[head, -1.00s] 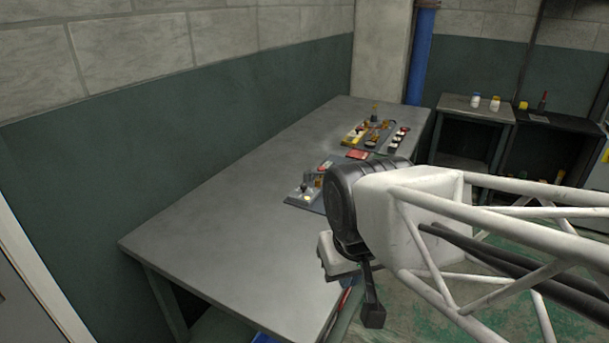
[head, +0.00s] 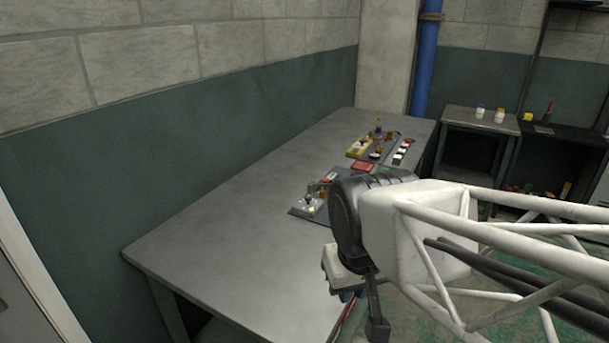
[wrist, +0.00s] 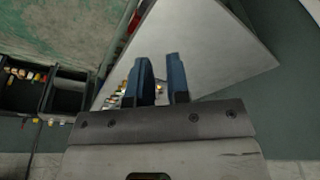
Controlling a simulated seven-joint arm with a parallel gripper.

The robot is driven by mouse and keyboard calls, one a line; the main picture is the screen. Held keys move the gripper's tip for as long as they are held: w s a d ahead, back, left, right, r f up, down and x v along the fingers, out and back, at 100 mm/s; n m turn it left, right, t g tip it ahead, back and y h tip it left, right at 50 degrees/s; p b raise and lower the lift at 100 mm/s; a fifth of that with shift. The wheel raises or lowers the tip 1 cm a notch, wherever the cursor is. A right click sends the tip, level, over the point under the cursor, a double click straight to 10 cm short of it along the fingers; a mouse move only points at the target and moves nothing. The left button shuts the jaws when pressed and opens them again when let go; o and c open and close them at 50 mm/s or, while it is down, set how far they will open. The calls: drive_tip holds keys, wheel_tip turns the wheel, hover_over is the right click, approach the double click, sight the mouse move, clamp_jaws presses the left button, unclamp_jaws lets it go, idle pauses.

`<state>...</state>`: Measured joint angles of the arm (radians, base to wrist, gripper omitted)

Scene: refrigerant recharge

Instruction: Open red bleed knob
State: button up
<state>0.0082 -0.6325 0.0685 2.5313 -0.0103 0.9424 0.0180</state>
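My gripper (wrist: 159,60) shows in the wrist view as two dark blue fingers with a gap between them. It is open, with nothing seen held. A small grey panel with fittings (head: 297,210) lies on the table, partly hidden behind my arm in the head view. A second panel with yellow, orange and white parts (head: 356,153) lies farther back. A red flat item (head: 363,167) lies between them. I cannot tell which part is the red bleed knob. In the wrist view, small fittings (wrist: 116,99) show beside and behind the left finger.
The grey table (head: 230,240) is largely bare on its near and left parts and stands along a green and block wall. A side bench (head: 470,117) at the back right carries small bottles. A blue pipe (head: 425,60) stands behind the table.

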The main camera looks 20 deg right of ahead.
drive_tip(key=o, duration=0.4)
drive_tip(key=shift+w+r, duration=0.2)
drive_tip(key=shift+w, duration=0.2)
drive_tip(key=o, duration=0.3)
drive_tip(key=w+r, duration=0.1)
drive_tip(key=w, duration=0.1)
drive_tip(key=w+r+m, duration=0.1)
drive_tip(key=w, duration=0.2)
drive_tip(key=w+r+m, duration=0.1)
drive_tip(key=w, duration=0.2)
drive_tip(key=shift+w+d+r, duration=0.1)
drive_tip(key=shift+d+r, duration=0.25)
drive_tip(key=shift+d, duration=0.05)
drive_tip(key=shift+o, duration=0.2)
drive_tip(key=m+g+y, duration=0.3)
drive_tip(key=m+y, duration=0.1)
drive_tip(key=m, duration=1.2)
hover_over(326, 179)
drive_tip(key=d, duration=0.3)
wheel_tip(326, 179, down, 19)
drive_tip(key=shift+w+d+f, duration=0.15)
drive_tip(key=shift+d+f, duration=0.05)
drive_tip(key=shift+f, duration=0.1)
drive_tip(key=shift+f, duration=0.15)
drive_tip(key=shift+a+x, duration=0.2)
drive_tip(key=shift+x, duration=3.6)
